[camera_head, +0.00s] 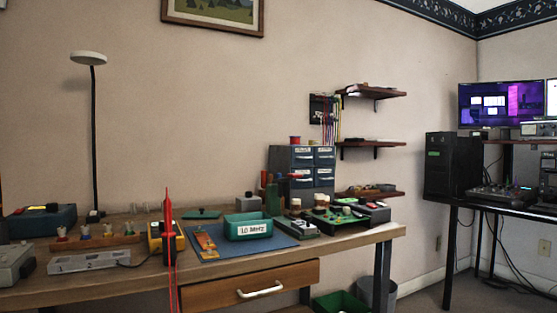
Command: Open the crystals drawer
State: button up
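A dark blue-grey small-drawer cabinet (302,158) stands at the back right of the workbench, against the wall. Its drawer fronts carry pale labels too small to read, so I cannot tell which is the crystals drawer. The upper drawers look shut; the lower left is partly hidden by items in front. A wooden bench drawer (225,293) with a white handle sits under the bench top and looks shut; no label shows on it. My gripper is not in view.
On the workbench (380,235), a green labelled bin (248,226) stands on a blue mat (278,236). Circuit boards and a grey-black device (297,228) crowd the space before the cabinet. A yellow meter (158,240) and red upright item (168,220) stand left. Shelves (372,92) hang right.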

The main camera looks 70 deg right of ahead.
aim_at(324, 155)
jog(key=u, duration=0.05)
jog(key=i, duration=0.9)
jog(key=z, duration=2.05)
